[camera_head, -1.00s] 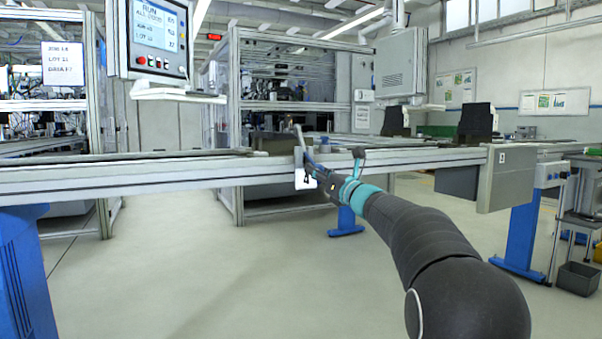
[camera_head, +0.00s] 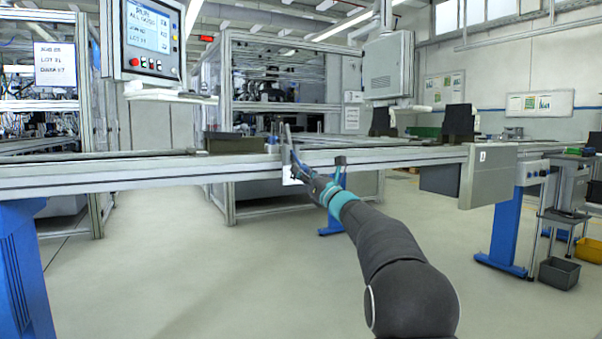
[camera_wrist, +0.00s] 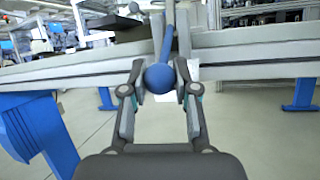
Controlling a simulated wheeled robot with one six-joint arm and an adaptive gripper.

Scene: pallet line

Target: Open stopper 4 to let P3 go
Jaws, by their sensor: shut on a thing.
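Stopper 4's lever shows in the wrist view as a blue ball knob (camera_wrist: 160,78) on a blue shaft that runs up to the rail. My gripper (camera_wrist: 160,82) has one finger on each side of the knob and is shut on it. In the head view my gripper (camera_head: 298,168) is at the front of the line's rail, beside a white label plate (camera_head: 290,175) that it partly covers. A dark block (camera_head: 233,143), perhaps pallet P3, is on the line just left of the stopper; no pallet mark is readable.
The rail (camera_head: 120,176) crosses the whole view, with a grey end plate (camera_head: 487,176) at right. A control panel (camera_head: 150,40) hangs at upper left. Bins (camera_head: 559,272) stand at far right. The floor in front is clear.

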